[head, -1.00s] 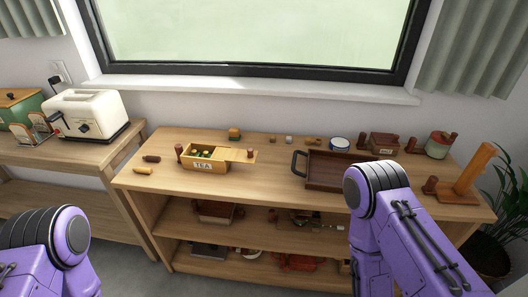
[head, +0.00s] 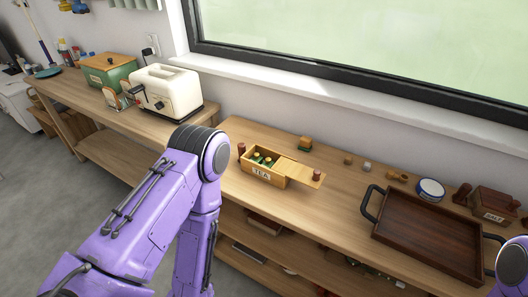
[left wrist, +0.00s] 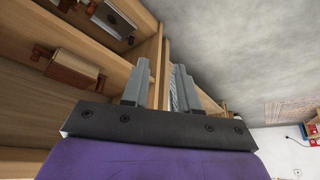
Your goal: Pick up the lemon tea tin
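The open wooden tea box (head: 262,177), labelled TEA, stands on the wooden shelf unit with its lid slid to the right. Several small green tins with yellowish tops (head: 262,160) sit inside it. I cannot read which one is lemon. My right gripper is out of view.
A dark wooden tray (head: 430,237) lies to the right of the box. A toaster (head: 166,92) and a green bread box (head: 108,71) stand on the left table. Small items, a round white-lidded tin (head: 430,189) and a SALT box (head: 494,204) line the back.

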